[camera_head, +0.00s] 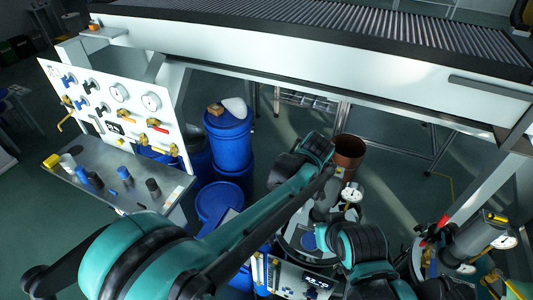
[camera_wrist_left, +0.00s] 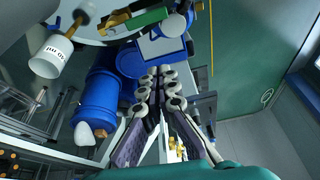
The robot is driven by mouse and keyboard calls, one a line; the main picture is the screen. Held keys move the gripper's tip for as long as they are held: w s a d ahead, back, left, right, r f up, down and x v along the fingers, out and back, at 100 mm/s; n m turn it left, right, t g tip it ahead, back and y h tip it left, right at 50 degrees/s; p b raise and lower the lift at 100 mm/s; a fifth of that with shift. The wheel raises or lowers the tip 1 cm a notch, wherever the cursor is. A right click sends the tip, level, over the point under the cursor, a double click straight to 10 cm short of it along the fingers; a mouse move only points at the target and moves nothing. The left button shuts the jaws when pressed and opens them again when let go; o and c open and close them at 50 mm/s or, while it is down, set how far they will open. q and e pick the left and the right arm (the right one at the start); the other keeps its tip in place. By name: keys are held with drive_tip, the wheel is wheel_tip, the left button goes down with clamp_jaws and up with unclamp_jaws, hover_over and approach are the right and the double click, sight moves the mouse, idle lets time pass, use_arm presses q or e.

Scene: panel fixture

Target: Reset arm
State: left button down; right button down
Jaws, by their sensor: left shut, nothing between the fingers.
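My left gripper (camera_wrist_left: 162,75) shows in the left wrist view. Its two fingers come together at the tips with nothing held between them. In the head view my left arm reaches from the lower left toward the middle, and its gripper cannot be made out clearly there. A white panel (camera_head: 104,82) with gauges, blue valves and red-handled valves stands at the left of the head view, apart from the arm's elbow. My right gripper cannot be seen in either view.
Blue barrels (camera_head: 229,138) stand in the middle, also in the wrist view (camera_wrist_left: 95,100). A brown bucket (camera_head: 349,151) stands right of them. A grey shelf (camera_head: 120,170) with small fittings lies below the panel. A roller conveyor (camera_head: 330,45) spans the back. Gauges and pipes crowd the lower right.

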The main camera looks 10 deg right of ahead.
use_arm(q)
drive_tip(key=shift+a, duration=0.1)
drive_tip(key=s+a+r+m+t+h+b, duration=0.1)
drive_tip(key=s+a+m, duration=0.25)
drive_tip(key=a, duration=0.65)
drive_tip(key=s+a+r+m+t+h+b, duration=0.1)
drive_tip(key=s+a+r+m+h+b, duration=0.2)
drive_tip(key=a, duration=0.7)
drive_tip(key=s+a+f+m+t, duration=0.3)
drive_tip(key=s+a+f+m, duration=0.1)
drive_tip(key=s+a, duration=0.2)
drive_tip(key=shift+s+a+f+y, duration=0.3)
drive_tip(key=shift+s+a+y, duration=0.05)
drive_tip(key=shift+s+y, duration=0.1)
drive_tip(key=shift+m, duration=0.25)
